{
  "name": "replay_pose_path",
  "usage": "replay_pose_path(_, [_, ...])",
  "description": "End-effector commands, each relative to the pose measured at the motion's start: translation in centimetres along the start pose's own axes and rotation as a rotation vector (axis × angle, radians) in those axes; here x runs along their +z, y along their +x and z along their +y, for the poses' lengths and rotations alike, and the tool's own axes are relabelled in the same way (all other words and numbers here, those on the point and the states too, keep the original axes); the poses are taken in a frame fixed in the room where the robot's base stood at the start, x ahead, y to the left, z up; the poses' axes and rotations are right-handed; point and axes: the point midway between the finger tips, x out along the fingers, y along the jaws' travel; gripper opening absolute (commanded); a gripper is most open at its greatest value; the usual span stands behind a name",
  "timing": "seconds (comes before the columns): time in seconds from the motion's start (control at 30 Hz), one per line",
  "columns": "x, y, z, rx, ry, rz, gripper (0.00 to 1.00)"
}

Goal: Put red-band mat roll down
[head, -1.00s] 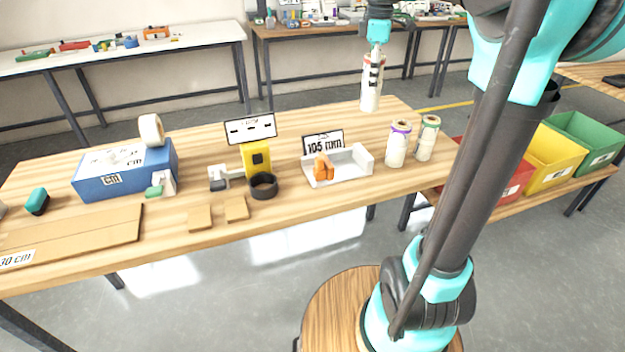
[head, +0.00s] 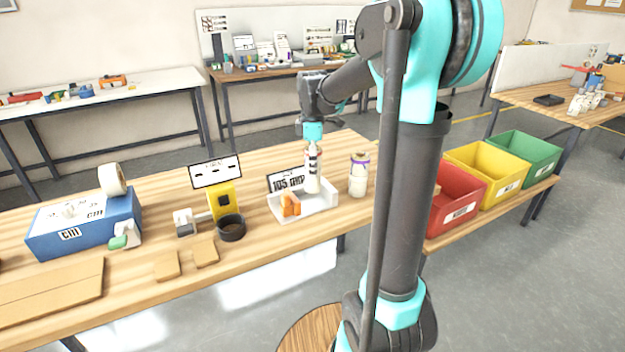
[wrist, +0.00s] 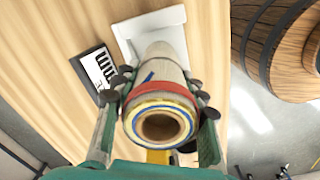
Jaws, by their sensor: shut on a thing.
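My gripper (head: 313,146) is shut on the red-band mat roll (head: 312,172), a pale upright cylinder with dark marks. In the wrist view, the roll (wrist: 166,68) lies between the two fingers (wrist: 160,108), its red band and hollow, blue-and-yellow-ringed end facing the camera. The roll is at the white tray (head: 318,208), by its back side in the head view. The tray (wrist: 131,42) shows past the roll's far end in the wrist view. I cannot tell whether the roll's lower end touches the tray.
An orange piece (head: 290,205) sits in the tray, with a 105 mm sign (head: 284,183) behind. A purple-band roll (head: 358,177) stands to the right. A black ring (head: 231,228), yellow device (head: 224,200) and blue box (head: 85,225) stand left. Red, yellow and green bins (head: 455,200) are right.

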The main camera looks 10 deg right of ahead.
Motion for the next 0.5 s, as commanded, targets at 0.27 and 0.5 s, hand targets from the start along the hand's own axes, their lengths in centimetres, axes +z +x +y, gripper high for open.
replay_pose_path(0.27, [0.0,2.6,0.1,0.000,0.000,0.000,0.08])
replay_pose_path(0.5, [0.0,4.7,0.0,0.000,0.000,0.000,0.08])
